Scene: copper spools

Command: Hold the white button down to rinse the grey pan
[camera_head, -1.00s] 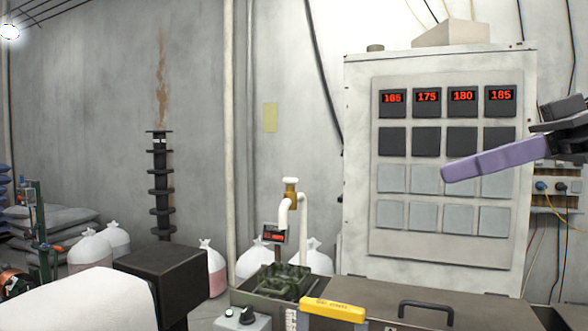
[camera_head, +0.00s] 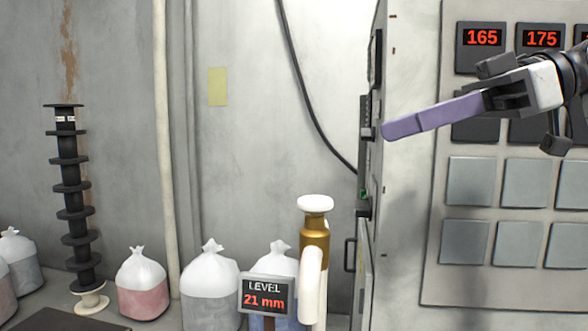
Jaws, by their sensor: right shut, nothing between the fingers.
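The white button (camera_head: 315,203) is a round cap on top of a brass fitting (camera_head: 314,238), low and right of the middle in the head view. A white curved spout (camera_head: 311,285) hangs at the fitting. My right gripper (camera_head: 390,130) reaches in from the right with its long purple fingers shut and empty. Its tips are up and to the right of the button in the picture, apart from it, in front of the pale cabinet's edge. The grey pan is not in view. My left gripper is not in view.
A level display (camera_head: 265,297) reading 21 mm stands left of the spout. Several tied bags (camera_head: 210,285) stand behind and to its left. The panel cabinet (camera_head: 405,215) fills the right. A stack of black discs (camera_head: 74,200) stands at the far left.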

